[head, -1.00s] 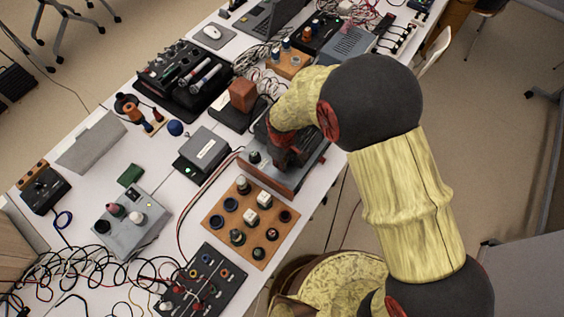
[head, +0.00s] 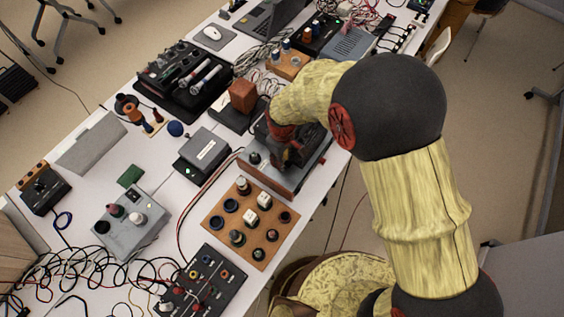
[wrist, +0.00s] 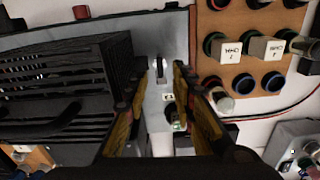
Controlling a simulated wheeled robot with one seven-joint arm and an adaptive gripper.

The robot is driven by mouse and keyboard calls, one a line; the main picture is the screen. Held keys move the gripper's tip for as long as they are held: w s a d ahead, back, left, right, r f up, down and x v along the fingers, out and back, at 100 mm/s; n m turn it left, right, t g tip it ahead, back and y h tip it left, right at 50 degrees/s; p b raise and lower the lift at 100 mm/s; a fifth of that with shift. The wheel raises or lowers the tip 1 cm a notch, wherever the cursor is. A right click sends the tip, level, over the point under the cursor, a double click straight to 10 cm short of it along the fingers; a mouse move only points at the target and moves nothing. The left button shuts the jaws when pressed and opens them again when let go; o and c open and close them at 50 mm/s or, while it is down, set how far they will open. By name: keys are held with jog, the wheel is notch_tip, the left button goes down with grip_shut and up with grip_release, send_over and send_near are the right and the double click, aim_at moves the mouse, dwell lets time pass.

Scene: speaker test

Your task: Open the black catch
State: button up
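A grey metal box (head: 268,178) stands at the table's near edge, under my gripper. In the wrist view its grey panel (wrist: 181,38) carries a small dark upright piece (wrist: 160,68) in a slot, which looks like the catch. My gripper (wrist: 160,72) is open, with one finger on each side of that piece and nothing held between them. I cannot tell whether the fingers touch it. In the head view my gripper (head: 290,158) is over the box and hides much of its top, including the catch.
A wooden board with knobs and white cubes (head: 215,231) lies close beside the box. A small grey box with a green light (head: 191,160) and a block on a black base (head: 228,115) stand behind. Cables run between them. The table is crowded.

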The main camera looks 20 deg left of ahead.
notch_tip(320, 180, up, 8)
jog(key=shift+r, duration=0.2)
dwell(0.4)
jog(key=s+d+r+m+t+b, duration=0.1)
jog(key=s+d+r+m+t, duration=0.1)
jog(key=d+r, duration=0.5)
jog(key=s+d+r+m+t+b, duration=0.1)
jog(key=s+d+r+m, duration=0.4)
jog(key=d, duration=1)
jog(key=s+d+r+m+t+b, duration=0.2)
jog(key=s+d+r+m+b, duration=0.1)
jog(key=d+r+m, duration=0.4)
jog(key=d+r, duration=0.2)
jog(key=d, duration=0.2)
jog(key=shift+s+d+r+t, duration=0.25)
jog(key=shift+s+d+t, duration=0.05)
jog(key=shift+s+d, duration=0.1)
jog(key=shift+a, duration=0.15)
